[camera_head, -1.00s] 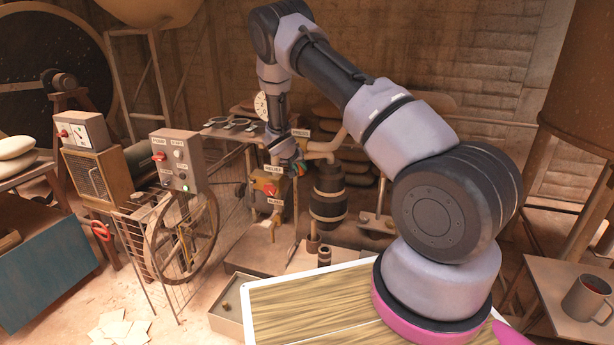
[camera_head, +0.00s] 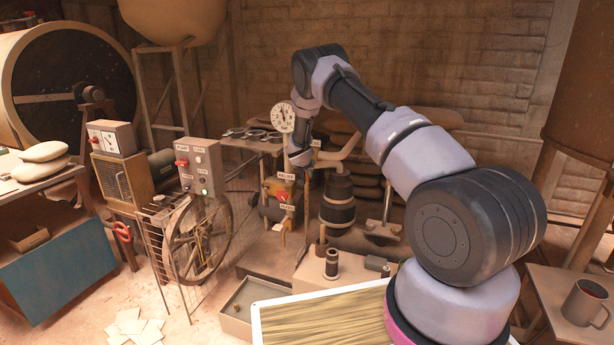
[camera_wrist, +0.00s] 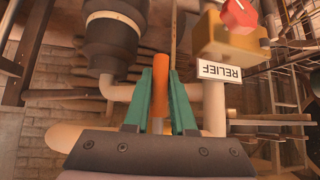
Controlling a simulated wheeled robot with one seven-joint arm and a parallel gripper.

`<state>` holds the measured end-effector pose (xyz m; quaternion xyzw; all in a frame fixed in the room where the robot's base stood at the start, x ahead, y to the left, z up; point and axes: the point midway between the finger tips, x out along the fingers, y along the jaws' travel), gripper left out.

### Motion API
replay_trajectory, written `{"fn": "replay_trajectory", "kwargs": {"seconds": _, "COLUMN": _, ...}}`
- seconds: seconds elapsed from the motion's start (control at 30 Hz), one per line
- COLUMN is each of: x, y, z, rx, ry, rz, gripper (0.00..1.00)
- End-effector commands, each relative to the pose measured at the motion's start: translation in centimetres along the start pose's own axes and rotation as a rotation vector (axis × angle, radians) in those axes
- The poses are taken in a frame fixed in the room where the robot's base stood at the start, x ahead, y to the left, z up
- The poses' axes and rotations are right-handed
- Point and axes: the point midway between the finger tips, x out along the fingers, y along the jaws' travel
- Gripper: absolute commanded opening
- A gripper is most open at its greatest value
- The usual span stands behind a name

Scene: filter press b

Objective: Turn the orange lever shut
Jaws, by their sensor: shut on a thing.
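The orange lever (camera_wrist: 160,67) stands between the two green fingers of my gripper (camera_wrist: 161,78) in the wrist view. The fingers are shut on it, one on each side. In the head view my gripper (camera_head: 302,164) is at the pipework beside the RELIEF sign (camera_head: 286,176). The lever cannot be made out there.
A box with a red knob (camera_wrist: 238,12) sits close by the RELIEF sign. A dark cylinder (camera_head: 338,203) stands right of the gripper. A control box (camera_head: 199,168) and a spoked wheel (camera_head: 198,240) stand to the left.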

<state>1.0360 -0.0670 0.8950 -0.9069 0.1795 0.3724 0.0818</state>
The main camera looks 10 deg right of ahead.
Motion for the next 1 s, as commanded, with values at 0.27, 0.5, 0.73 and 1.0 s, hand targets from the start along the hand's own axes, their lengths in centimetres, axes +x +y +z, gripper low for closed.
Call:
{"fn": "replay_trajectory", "kwargs": {"seconds": 0.27, "x": 0.0, "y": -0.1, "z": 0.0, "rx": 0.001, "ry": 0.000, "rz": -0.001, "gripper": 0.53}}
{"fn": "replay_trajectory", "kwargs": {"seconds": 0.5, "x": -0.3, "y": -0.1, "z": 0.0, "rx": 0.000, "ry": 0.000, "rz": 0.000, "gripper": 0.53}}
{"fn": "replay_trajectory", "kwargs": {"seconds": 0.73, "x": -3.9, "y": -0.1, "z": -0.1, "rx": 0.001, "ry": 0.000, "rz": -0.002, "gripper": 0.53}}
{"fn": "replay_trajectory", "kwargs": {"seconds": 1.0, "x": -9.0, "y": -0.1, "z": 0.0, "rx": 0.002, "ry": 0.000, "rz": -0.002, "gripper": 0.53}}
